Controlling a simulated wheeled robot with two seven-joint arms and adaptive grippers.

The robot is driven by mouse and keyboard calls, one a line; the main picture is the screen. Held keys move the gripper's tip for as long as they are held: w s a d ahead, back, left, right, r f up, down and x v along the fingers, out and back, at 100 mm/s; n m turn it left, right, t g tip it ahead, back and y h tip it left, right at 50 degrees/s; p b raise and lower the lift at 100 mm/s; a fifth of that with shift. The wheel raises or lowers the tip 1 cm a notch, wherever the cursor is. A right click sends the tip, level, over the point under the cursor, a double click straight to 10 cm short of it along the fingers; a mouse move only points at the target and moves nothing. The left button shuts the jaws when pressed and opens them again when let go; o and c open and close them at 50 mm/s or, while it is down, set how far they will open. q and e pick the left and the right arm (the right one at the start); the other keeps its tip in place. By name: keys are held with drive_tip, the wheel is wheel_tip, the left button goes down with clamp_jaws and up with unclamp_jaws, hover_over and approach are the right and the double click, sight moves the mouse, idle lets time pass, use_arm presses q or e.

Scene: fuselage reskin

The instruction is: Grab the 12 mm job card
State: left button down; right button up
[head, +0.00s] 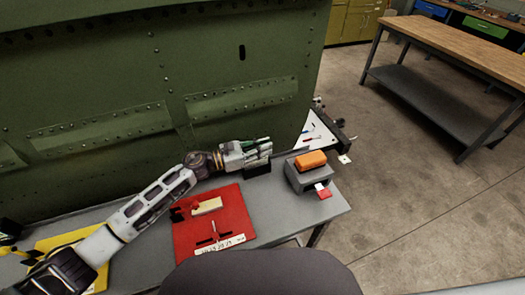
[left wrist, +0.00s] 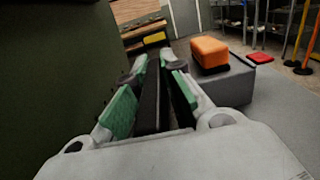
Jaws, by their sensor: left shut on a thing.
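My left gripper (head: 262,150) reaches over the grey bench beside the green panel. Its green-padded fingers, also in the left wrist view (left wrist: 160,85), are shut on a dark flat upright thing (left wrist: 150,105). In the head view, a dark block (head: 258,169) shows just below the fingers. I cannot read any 12 mm marking, and cannot tell whether the dark thing is the job card or its holder. My right gripper is out of view.
A red mat (head: 240,220) with tools covers the bench's middle. The green panel (head: 110,75) rises behind. A wooden-topped table (head: 460,48) stands far right.

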use_arm(q)
wheel_tip(320, 180, up, 9)
drive_tip(key=shift+f, duration=0.2)
idle(0.5)
